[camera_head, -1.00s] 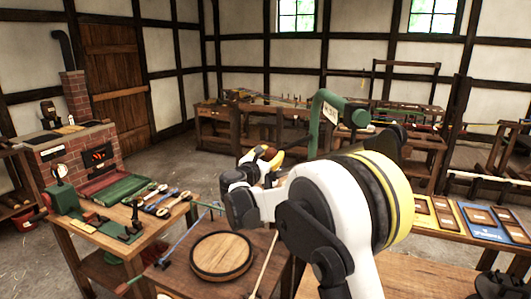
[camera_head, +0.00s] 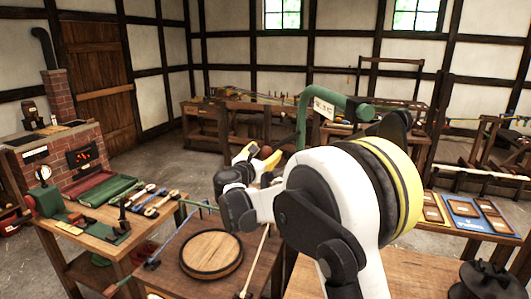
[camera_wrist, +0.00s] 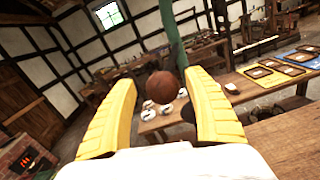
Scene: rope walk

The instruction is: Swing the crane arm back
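The green crane arm (camera_head: 335,104) with a white label reaches to the right from the top of a green post (camera_head: 302,125), behind my arm in the head view. The green post also shows in the wrist view (camera_wrist: 173,40). A round brown knob (camera_wrist: 162,87) stands between my yellow fingers in the wrist view, with a small gap on each side. It also shows at the fingers in the head view (camera_head: 265,152). My gripper (camera_wrist: 162,98) is open. What the knob is attached to is hidden.
A round wooden lid (camera_head: 211,254) lies on the near table. A tool bench (camera_head: 110,228) and brick forge (camera_head: 75,158) stand at left. Blue and yellow trays (camera_head: 467,214) lie on a table at right. Long benches line the back.

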